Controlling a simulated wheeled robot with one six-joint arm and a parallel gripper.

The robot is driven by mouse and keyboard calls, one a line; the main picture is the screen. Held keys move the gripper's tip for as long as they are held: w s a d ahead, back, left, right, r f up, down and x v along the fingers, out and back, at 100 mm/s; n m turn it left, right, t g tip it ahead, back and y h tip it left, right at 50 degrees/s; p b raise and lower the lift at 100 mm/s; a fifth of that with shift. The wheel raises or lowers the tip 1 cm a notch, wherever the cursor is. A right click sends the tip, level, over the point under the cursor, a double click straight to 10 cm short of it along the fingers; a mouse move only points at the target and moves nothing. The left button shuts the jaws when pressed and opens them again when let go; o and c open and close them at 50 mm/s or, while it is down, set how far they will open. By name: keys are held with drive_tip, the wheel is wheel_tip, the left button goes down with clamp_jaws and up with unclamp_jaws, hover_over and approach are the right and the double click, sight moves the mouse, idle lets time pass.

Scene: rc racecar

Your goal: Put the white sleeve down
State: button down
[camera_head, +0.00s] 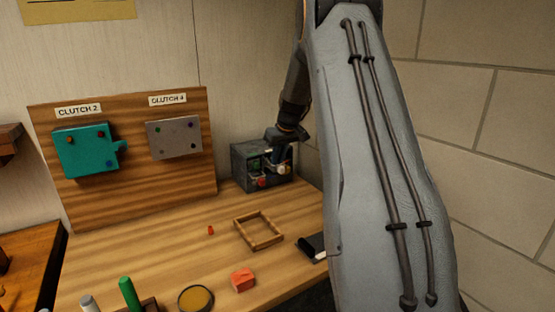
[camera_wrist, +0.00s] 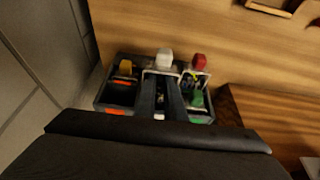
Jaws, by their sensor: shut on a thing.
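The white sleeve (camera_wrist: 163,58) shows in the wrist view at the tips of my gripper (camera_wrist: 162,80), which is shut on it. In the head view the white sleeve (camera_head: 281,170) is a small pale spot at the front right of a dark grey box (camera_head: 240,171). My gripper (camera_head: 283,155) reaches down over that box, close to its right side. The box (camera_wrist: 104,100) also shows in the wrist view, under and around the fingers. Whether the sleeve touches the box cannot be told. Its lower part is hidden.
Red (camera_wrist: 199,61), green (camera_wrist: 197,100) and yellow (camera_wrist: 125,66) parts sit close beside the fingers at the box. A wooden frame (camera_head: 259,231), an orange block (camera_head: 243,279) and a round dish (camera_head: 196,299) lie on the bench. A wall stands close at right.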

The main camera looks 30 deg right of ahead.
drive_tip(key=c, duration=2.1)
unclamp_jaws()
drive_tip(key=shift+f, duration=0.1)
drive_tip(key=b+v, duration=0.2)
drive_tip(key=v, duration=1)
drive_tip(key=shift+b, duration=0.4)
